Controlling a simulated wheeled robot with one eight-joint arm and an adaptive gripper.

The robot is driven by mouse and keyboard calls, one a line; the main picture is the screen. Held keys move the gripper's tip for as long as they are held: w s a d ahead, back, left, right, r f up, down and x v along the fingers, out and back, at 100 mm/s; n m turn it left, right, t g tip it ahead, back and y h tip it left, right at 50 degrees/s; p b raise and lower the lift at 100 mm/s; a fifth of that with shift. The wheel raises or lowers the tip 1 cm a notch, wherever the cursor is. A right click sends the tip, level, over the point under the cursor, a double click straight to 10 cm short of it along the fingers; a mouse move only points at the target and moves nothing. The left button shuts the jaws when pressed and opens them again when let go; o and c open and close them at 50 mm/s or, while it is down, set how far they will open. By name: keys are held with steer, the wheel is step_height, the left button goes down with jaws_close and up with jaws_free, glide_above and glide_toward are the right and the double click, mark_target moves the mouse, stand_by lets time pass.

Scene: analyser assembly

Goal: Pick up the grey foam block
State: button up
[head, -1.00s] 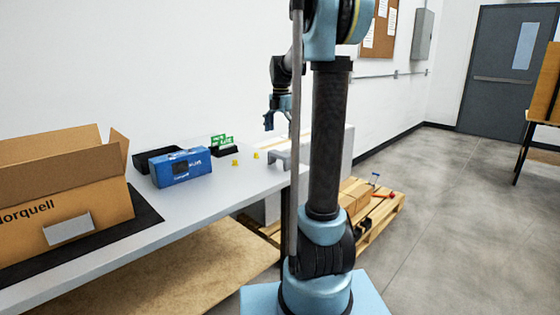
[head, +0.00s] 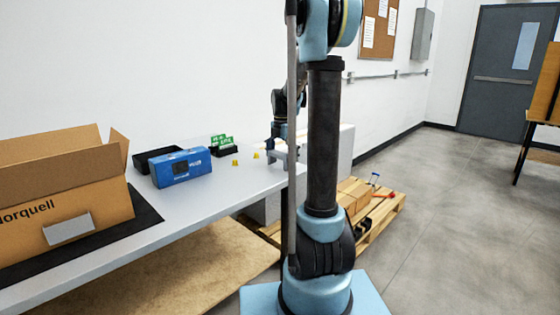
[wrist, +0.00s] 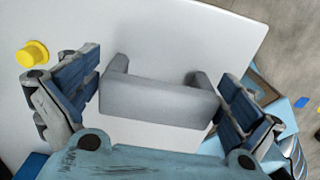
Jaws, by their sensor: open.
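The grey foam block (wrist: 158,103) is a U-shaped piece lying on the table, centred in the wrist view. My gripper (wrist: 160,100) is open, with one blue-padded finger to the left of the block and one to the right. The left finger looks very close to the block's left end; I cannot tell if either finger touches. In the head view, my gripper (head: 278,145) is down at the far end of the table over the grey foam block (head: 282,156), partly hidden by my arm.
A yellow knob-like piece (wrist: 32,54) lies left of my left finger. On the table (head: 215,205) are a blue box (head: 181,167), a black tray (head: 150,155), green cards (head: 222,141) and an open carton (head: 65,215). A pallet (head: 385,219) stands on the floor beyond the table.

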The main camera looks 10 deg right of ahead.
steer(key=shift+f, duration=0.1)
steer(key=c, duration=0.6)
steer(key=shift+c, duration=0.2)
step_height(320, 180, up, 10)
stand_by(0.4)
